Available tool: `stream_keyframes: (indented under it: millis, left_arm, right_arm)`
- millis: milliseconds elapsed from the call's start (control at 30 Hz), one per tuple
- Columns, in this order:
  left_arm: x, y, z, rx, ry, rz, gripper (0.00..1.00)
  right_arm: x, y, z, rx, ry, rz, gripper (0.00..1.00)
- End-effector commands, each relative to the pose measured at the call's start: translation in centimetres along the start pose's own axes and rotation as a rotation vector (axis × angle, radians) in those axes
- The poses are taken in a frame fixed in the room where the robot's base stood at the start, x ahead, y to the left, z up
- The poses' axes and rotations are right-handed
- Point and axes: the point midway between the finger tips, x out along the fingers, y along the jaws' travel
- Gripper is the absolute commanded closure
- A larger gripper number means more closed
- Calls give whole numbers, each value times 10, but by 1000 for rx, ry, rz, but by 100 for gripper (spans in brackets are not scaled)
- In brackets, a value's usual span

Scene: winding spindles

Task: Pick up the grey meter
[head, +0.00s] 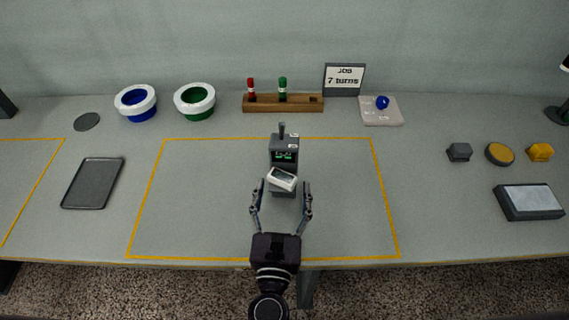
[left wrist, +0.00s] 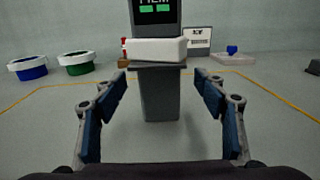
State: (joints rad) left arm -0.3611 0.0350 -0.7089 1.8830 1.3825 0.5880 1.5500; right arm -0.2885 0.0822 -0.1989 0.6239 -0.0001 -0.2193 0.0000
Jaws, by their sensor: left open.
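The grey meter (head: 285,142) stands upright inside the middle yellow outline, with a green display near its top and a short stub above. In the left wrist view its grey body (left wrist: 160,95) is straight ahead, its top cut off by the frame. A white block with a dark face (head: 282,178) is at its front; whether it is part of the meter I cannot tell. My left gripper (head: 281,196) is open, its fingers spread to either side of the meter's lower body, apparently just short of it. My right gripper is not in view.
Behind stand a blue cup (head: 137,103), a green cup (head: 195,102), a wooden rack (head: 283,103) with red and green spindles, a job sign (head: 344,79) and a pale tray (head: 381,111). A dark tray (head: 93,183) lies left. The outlined area around the meter is clear.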

Motion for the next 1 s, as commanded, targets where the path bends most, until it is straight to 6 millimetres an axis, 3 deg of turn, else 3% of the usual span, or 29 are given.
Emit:
stream_keyframes:
  millis: [200, 333, 667, 1000]
  left_arm:
    - [30, 2, 4, 2, -2, 1, 35]
    - [45, 1, 2, 2, -2, 0, 35]
    - [50, 1, 0, 0, 0, 0, 35]
    - [50, 1, 0, 1, 0, 0, 72]
  right_arm:
    - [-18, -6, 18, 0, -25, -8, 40]
    - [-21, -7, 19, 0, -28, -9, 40]
    - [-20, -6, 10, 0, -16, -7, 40]
    - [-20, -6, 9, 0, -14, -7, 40]
